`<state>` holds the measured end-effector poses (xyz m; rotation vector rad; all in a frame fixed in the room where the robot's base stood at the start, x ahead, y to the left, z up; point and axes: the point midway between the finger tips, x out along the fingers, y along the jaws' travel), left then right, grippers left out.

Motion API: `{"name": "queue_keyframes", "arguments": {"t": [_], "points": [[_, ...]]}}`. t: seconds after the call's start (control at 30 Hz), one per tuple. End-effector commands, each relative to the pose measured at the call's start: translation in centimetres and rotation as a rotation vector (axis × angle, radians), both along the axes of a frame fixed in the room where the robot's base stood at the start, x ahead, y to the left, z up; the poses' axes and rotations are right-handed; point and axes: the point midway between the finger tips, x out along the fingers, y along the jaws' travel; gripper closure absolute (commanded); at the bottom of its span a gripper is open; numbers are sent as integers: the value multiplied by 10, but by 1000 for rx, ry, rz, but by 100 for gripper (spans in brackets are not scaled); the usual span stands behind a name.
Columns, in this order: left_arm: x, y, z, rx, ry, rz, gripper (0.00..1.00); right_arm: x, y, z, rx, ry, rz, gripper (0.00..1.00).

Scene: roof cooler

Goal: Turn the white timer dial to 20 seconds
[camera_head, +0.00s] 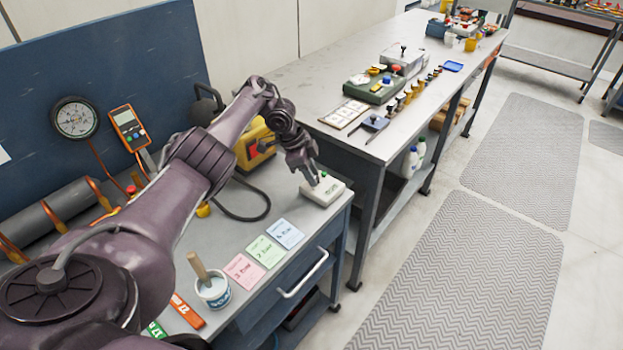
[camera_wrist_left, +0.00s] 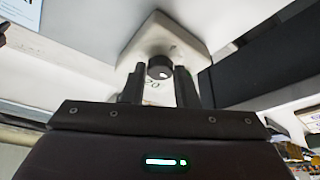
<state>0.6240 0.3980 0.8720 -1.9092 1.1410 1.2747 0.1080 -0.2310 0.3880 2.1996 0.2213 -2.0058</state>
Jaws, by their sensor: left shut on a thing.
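A white timer box (camera_head: 331,194) sits near the right end of the near bench. In the left wrist view the white timer box (camera_wrist_left: 183,38) shows with a dark round knob (camera_wrist_left: 159,67) that bears a light mark. The number 20 is partly readable beside one finger. My left gripper (camera_head: 316,180) reaches down onto the box from above. In the wrist view its two fingers (camera_wrist_left: 160,82) stand on either side of the knob, shut on it. The gripper hides most of the dial in the head view. My right gripper is not in view.
Pink, green and blue cards (camera_head: 265,250) lie on the bench in front of the box. A white cup with a wooden-handled tool (camera_head: 214,291) stands nearer. A yellow device (camera_head: 254,143) with a black hose stands behind. A second bench (camera_head: 290,76) holds several items.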

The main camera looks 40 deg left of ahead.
Motion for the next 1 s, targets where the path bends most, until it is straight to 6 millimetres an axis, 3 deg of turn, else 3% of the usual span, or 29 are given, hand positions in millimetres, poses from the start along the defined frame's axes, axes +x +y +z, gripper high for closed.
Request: {"name": "queue_keyframes", "arguments": {"t": [0.43,0.47,0.6,1.0], "points": [[0,1,0,3,1,-7,96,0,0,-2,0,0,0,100],[0,1,0,3,1,-7,71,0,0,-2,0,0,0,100],[0,1,0,2,1,-9,52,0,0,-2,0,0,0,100],[0,1,5,2,1,-9,52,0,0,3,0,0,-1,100]]}}
